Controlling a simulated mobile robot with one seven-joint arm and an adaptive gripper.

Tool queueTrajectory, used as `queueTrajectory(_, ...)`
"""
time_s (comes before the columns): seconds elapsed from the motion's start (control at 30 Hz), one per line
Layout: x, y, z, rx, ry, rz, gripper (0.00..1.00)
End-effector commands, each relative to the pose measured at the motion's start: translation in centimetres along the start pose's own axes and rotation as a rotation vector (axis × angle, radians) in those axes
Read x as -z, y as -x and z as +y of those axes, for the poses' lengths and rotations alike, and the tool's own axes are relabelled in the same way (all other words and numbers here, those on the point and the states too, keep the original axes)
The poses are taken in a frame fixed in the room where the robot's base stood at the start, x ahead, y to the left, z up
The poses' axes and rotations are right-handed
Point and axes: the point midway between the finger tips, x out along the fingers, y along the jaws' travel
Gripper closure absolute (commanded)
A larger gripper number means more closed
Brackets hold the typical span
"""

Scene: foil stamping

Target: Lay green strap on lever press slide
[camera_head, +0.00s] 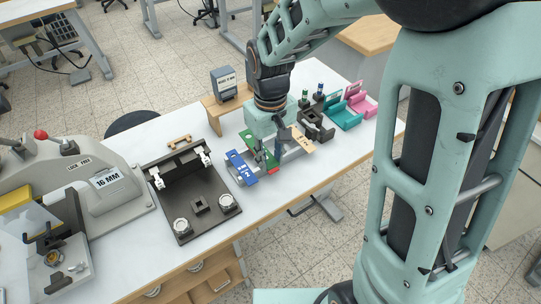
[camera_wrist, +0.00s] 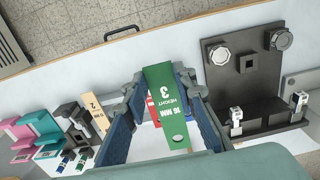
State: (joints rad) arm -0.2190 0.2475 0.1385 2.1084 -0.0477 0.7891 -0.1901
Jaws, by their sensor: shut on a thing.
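A blue strap (camera_head: 240,168) lies just left of my gripper, and a wooden strap (camera_head: 302,138) lies to its right. Teal (camera_head: 342,115) and pink (camera_head: 361,102) trays stand farther right. White tabletop is bare in front of the dark plate.

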Motion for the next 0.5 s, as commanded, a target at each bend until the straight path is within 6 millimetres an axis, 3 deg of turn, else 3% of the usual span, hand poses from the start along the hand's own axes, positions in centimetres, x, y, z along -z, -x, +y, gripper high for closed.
queueTrajectory(0.5, 0.0, 2.2, 0.0, 0.000, 0.000, 0.001, 0.91)
